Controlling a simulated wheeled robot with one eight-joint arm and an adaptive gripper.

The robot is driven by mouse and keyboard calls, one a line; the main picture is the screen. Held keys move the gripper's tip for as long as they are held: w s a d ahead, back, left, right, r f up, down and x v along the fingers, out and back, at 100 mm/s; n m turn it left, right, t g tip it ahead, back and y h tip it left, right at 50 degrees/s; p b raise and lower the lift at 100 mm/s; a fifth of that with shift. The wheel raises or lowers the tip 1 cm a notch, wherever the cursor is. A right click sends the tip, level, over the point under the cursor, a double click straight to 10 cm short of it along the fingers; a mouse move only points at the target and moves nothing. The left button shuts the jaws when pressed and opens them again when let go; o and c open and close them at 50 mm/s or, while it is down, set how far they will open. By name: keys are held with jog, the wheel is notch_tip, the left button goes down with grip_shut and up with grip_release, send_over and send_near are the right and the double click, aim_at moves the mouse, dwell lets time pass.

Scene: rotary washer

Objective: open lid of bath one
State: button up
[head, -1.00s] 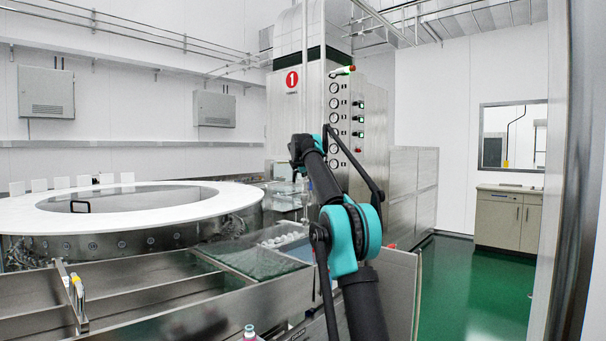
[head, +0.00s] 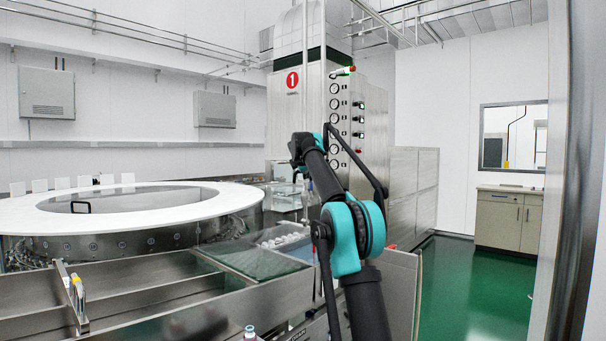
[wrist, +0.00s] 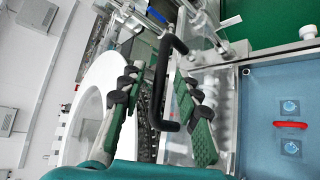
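A black U-shaped handle (wrist: 160,85) stands in the middle of the wrist view. It seems fixed to a clear panel (wrist: 205,45) beside it, though the joint is hard to make out. My gripper (wrist: 158,82) is open, with one green-padded finger on each side of the handle and a gap visible on both sides. A glass-like panel (head: 238,262) lies in front of that machine. I cannot tell for sure which lid the handle belongs to.
Steel troughs (head: 140,290) fill the front left. The wrist view shows a blue panel (wrist: 290,80) with a red handle (wrist: 290,124). Green floor (head: 465,285) is clear at right.

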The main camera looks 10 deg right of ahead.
jog(key=v, duration=1)
jog(key=shift+s, duration=0.35)
jog(key=s+d+f+m+g, duration=0.2)
jog(key=s+f+m, duration=0.4)
jog(key=s+f, duration=0.6)
jog(key=s+d+f+m+g, duration=0.25)
jog(key=s+f+m, duration=0.4)
jog(key=f, duration=1.05)
jog(key=s+f+m+g+y, duration=0.1)
jog(key=s+f+m, duration=0.3)
jog(key=s+f, duration=1)
jog(key=s+a+f+m+g+y, duration=0.1)
jog(key=s+f+m+g, duration=0.2)
jog(key=s+f, duration=1.2)
jog(key=s+m, duration=0.1)
jog(key=s, duration=0.7)
jog(key=shift+a+m, duration=0.35)
jog(key=shift+s, duration=0.2)
